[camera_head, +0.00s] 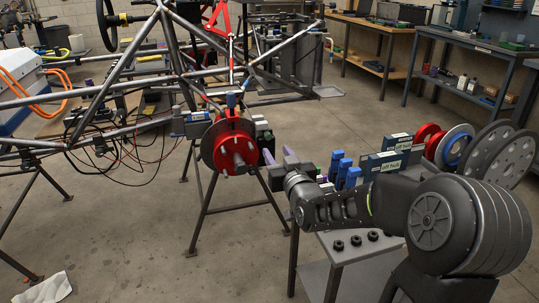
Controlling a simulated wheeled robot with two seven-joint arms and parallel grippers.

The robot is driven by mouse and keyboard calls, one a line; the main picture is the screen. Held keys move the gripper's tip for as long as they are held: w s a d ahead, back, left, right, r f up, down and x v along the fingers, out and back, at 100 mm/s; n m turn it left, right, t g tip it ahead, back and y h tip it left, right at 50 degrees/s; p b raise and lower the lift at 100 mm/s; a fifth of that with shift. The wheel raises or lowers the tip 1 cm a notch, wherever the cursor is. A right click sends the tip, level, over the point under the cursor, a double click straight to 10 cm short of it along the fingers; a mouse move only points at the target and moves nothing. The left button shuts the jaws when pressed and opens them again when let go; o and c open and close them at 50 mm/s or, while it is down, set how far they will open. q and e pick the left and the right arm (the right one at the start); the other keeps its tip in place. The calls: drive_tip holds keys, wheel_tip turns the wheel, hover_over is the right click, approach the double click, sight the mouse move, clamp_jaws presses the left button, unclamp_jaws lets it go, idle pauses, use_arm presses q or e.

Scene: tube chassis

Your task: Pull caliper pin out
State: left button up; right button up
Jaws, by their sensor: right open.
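A red wheel hub with a dark brake disc (234,150) sits on the near side of the tube chassis (150,60). A dark caliper-like block (264,136) is at the right edge of the disc. The caliper pin is too small to make out for certain. My right gripper (280,157) reaches in from the right, with purple finger parts just right of the hub and close to the block. It is open, and I see nothing between its fingers. I cannot tell whether it touches the block. My left gripper is not in view.
A grey cart (360,262) beneath my right arm carries labelled boxes (386,163), blue parts, discs (512,158) and black nuts. A chassis stand leg (203,213) reaches the floor below the hub. Workbenches (460,65) stand at the back right. The floor (190,265) in front is mostly clear.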

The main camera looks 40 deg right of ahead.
sight(269, 137)
drive_tip(key=shift+d+r, duration=0.1)
drive_tip(key=shift+r, duration=0.35)
drive_tip(key=shift+w, duration=0.1)
drive_tip(key=x, duration=0.7)
drive_tip(key=shift+w+d, duration=0.15)
drive_tip(key=shift+w, duration=0.15)
clamp_jaws()
idle(1.1)
